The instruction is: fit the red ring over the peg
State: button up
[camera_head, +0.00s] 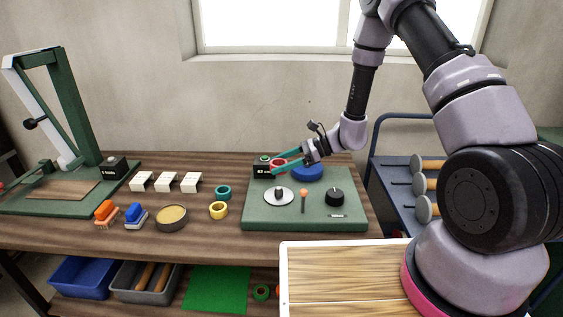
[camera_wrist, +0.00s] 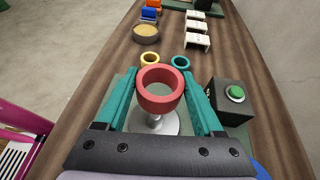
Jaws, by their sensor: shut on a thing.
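The red ring (camera_head: 278,162) is held between the teal fingers of my gripper (camera_head: 279,165), above the back left part of the green board. In the wrist view the red ring (camera_wrist: 160,101) sits between both fingertips of my gripper (camera_wrist: 160,88), its opening visible from above. A round silver base with a short upright peg (camera_head: 278,190) stands on the board, in front of and below the ring. In the wrist view the silver base (camera_wrist: 153,124) shows partly behind the ring, which hides the peg's top. The ring is apart from the peg.
A black box with a green button (camera_wrist: 236,95) stands close beside my right finger in the wrist view. The green board (camera_head: 330,218) also bears an orange-topped post (camera_head: 303,194), a black knob (camera_head: 334,196) and a blue round thing (camera_head: 308,173). Teal (camera_head: 223,192) and yellow (camera_head: 218,210) rings lie left.

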aim_at(280, 188)
jog(key=shift+f, duration=4.2)
jog(key=shift+f, duration=0.45)
jog(key=o, duration=1.3)
jog(key=shift+o, duration=0.2)
jog(key=v, duration=1)
jog(key=shift+d+r, duration=0.2)
jog(key=shift+d, duration=0.1)
